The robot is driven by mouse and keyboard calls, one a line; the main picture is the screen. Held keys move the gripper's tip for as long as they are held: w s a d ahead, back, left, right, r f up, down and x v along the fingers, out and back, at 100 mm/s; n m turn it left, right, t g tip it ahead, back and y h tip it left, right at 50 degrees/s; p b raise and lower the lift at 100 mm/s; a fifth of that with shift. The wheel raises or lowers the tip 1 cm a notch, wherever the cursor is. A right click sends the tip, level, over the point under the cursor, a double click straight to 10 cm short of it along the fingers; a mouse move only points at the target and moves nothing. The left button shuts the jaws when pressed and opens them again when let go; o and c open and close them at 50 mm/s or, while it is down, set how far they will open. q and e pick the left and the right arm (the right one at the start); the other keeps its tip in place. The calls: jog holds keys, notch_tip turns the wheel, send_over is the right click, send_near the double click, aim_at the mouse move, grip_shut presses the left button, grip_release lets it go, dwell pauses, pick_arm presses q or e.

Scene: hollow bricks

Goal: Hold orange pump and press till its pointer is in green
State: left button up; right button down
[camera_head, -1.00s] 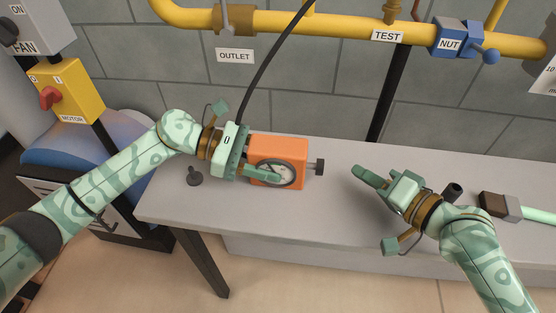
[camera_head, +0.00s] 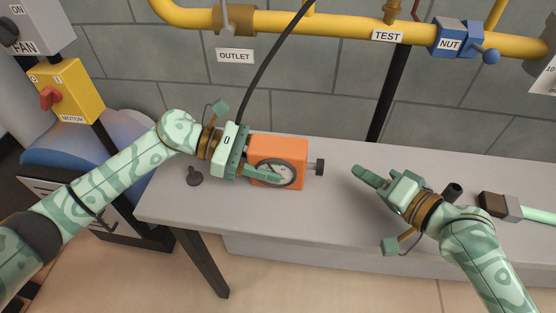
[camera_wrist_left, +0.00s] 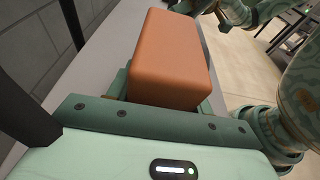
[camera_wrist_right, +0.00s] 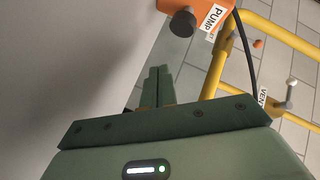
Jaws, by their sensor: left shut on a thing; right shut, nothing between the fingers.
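The orange pump (camera_head: 290,148) is a box on the grey table, with a round dial (camera_head: 276,173) on its front and a dark knob (camera_head: 320,167) on its right end. My left gripper (camera_head: 262,168) is shut on the pump from its left end, a finger partly covering the dial. The pump also fills the middle of the left wrist view (camera_wrist_left: 172,60). The dial's pointer is too small to read. My right gripper (camera_head: 362,176) is shut and empty, a short gap right of the knob. The right wrist view shows the knob (camera_wrist_right: 183,23) and a PUMP label (camera_wrist_right: 213,18).
The grey table (camera_head: 330,215) has bare room in front of the pump. A small dark peg (camera_head: 194,178) stands left of it. A dark block with a pale green handle (camera_head: 500,206) lies at the right. A black hose (camera_head: 262,75) rises behind the pump.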

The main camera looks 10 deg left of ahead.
aim_at(320, 167)
pick_arm(q)
jog(key=shift+r, duration=0.1)
pick_arm(e)
jog(key=shift+d, duration=0.9)
jog(key=a, duration=0.8)
jog(key=shift+a, duration=0.45)
pick_arm(q)
jog(key=shift+s+d, duration=0.1)
pick_arm(e)
jog(key=shift+a, duration=0.2)
dwell(0.6)
jog(key=shift+s+a+r, duration=0.1)
jog(key=shift+a, duration=0.3)
